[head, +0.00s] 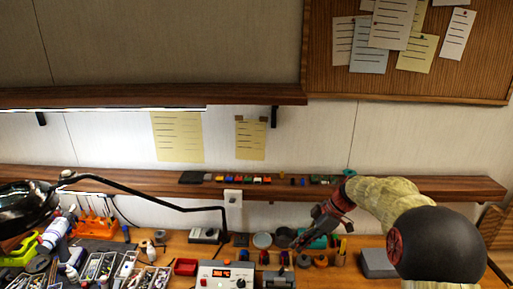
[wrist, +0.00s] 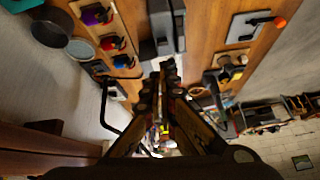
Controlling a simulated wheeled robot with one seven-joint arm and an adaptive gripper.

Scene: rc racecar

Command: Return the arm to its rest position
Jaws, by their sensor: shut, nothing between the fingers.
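My arm reaches in from the right of the head view, its pale sleeve and dark round link above the workbench (head: 170,245). My gripper (head: 303,243) points down and to the left over the back part of the bench, near several small jars and tools. In the wrist view my gripper (wrist: 163,75) is shut, its fingers together and empty. The bench top (wrist: 205,40) shows beyond the fingertips, tilted in that view. The gripper appears to be above the bench, though its exact height is hard to tell.
A wooden shelf (head: 420,189) with small coloured items runs behind the arm. A control box with a red display (head: 226,275) stands at the front. A black lamp arm (head: 150,195) crosses the left. An orange rack (head: 93,228) and tools crowd the left side. A grey block (head: 376,263) lies right.

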